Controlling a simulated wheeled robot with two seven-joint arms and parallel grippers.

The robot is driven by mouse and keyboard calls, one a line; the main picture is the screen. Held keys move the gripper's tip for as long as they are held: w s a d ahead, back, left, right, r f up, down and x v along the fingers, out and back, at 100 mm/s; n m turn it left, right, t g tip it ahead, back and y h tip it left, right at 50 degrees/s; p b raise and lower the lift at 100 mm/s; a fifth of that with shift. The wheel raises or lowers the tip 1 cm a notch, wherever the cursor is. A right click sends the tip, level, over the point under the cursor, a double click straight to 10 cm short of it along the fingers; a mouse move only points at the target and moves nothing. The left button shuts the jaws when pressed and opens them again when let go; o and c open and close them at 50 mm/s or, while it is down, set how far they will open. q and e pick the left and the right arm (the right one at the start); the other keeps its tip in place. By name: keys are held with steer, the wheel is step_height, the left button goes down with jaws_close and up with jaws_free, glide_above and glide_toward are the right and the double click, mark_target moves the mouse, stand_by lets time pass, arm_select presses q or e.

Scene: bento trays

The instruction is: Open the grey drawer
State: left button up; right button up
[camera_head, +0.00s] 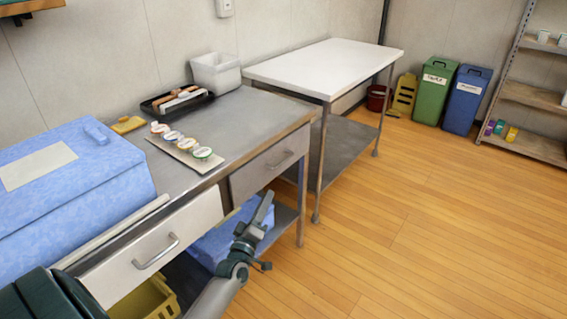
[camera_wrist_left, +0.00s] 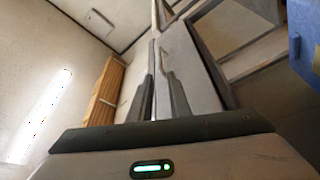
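The grey drawer (camera_head: 257,177) is the right-hand one under the steel counter top. My left gripper (camera_head: 264,207) is below and in front of this drawer, apart from the handle. In the left wrist view its two fingers (camera_wrist_left: 160,85) stand apart with nothing held between them. A light grey panel and a bar-like handle (camera_wrist_left: 166,57) show beyond the fingertips. My right gripper is not in view.
A paler drawer (camera_head: 196,220) with its own handle is to the left. The counter (camera_head: 240,110) bears a blue box (camera_head: 100,200), a black tray and a board of small cups. A blue bin (camera_head: 205,245) sits below. The wooden floor to the right is clear.

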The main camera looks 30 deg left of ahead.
mark_target(283, 162)
arm_select(q)
steer(key=x, duration=1.7)
jaws_close()
